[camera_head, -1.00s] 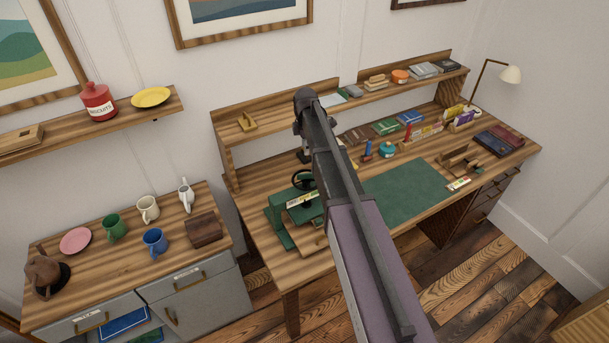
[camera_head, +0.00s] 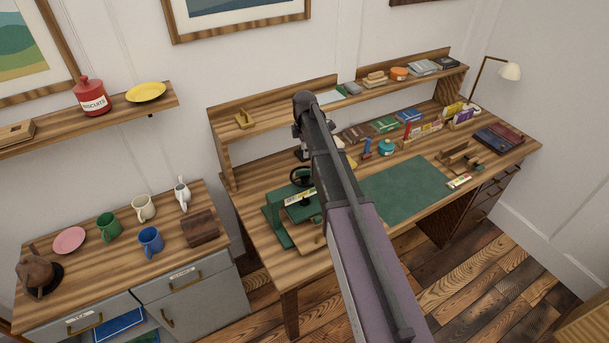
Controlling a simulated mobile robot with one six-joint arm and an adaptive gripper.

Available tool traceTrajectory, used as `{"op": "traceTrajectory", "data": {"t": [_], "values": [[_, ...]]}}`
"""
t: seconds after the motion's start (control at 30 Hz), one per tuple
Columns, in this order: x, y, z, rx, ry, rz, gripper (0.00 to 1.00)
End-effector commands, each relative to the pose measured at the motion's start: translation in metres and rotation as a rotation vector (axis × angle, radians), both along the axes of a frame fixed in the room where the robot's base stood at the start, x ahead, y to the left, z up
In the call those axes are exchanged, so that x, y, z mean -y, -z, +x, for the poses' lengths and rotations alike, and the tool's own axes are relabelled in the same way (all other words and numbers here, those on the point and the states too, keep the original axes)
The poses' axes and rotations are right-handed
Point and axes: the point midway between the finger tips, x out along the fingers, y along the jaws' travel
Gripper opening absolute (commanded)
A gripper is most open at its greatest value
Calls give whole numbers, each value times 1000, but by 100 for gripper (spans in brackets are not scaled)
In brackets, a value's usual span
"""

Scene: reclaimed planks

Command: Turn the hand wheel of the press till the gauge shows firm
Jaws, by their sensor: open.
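The green press (camera_head: 279,220) stands at the left front of the desk. Its dark hand wheel (camera_head: 299,176) shows at the top of the press, partly hidden by my arm. A pale, coloured gauge strip (camera_head: 298,198) is on the press front; its reading is too small to tell. My arm crosses the view from the lower right. My gripper (camera_head: 302,155) points down just behind and above the wheel in the picture, mostly hidden by my arm. It is open, and I cannot tell whether it touches the wheel.
The desk (camera_head: 255,190) has a green mat (camera_head: 408,190) right of my arm, with books and small items behind it. A raised shelf (camera_head: 275,117) runs along the back. A grey cabinet (camera_head: 196,298) with mugs stands to the left. A lamp (camera_head: 509,72) stands at the far right.

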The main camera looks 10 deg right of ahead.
Motion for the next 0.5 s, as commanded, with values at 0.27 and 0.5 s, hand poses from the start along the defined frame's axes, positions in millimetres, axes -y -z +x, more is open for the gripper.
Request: {"op": "traceTrajectory", "data": {"t": [0.27, 0.5], "values": [[1, 26, 0, 0, 1, 0, 50], [1, 44, 0, 0, 1, 0, 50]]}}
